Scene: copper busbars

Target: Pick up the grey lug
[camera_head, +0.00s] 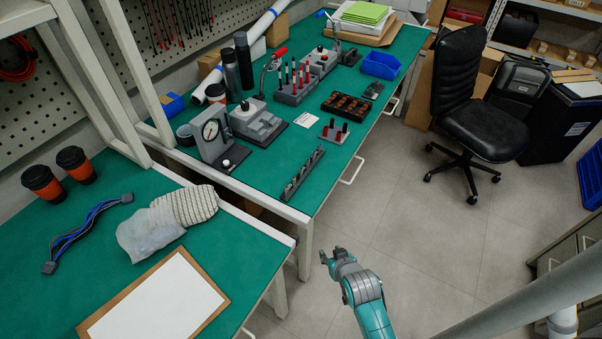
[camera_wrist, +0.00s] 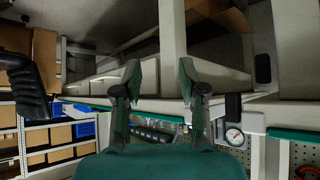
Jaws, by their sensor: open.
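I cannot single out a grey lug with certainty. A narrow dark rail (camera_head: 303,173) holding several small light-grey pieces lies near the front edge of the green bench (camera_head: 265,170); the pieces are too small to identify. My gripper (camera_head: 328,256) is over the open floor, in front of the bench and apart from it. In the wrist view my gripper (camera_wrist: 158,72) shows its two fingers spread wide with nothing between them.
On the bench stand a dial gauge (camera_head: 211,131), a grey fixture (camera_head: 257,122), a peg rack (camera_head: 294,88), a dark tray with copper-coloured parts (camera_head: 346,105) and a blue bin (camera_head: 381,65). A black chair (camera_head: 468,105) stands right of it. Floor between is clear.

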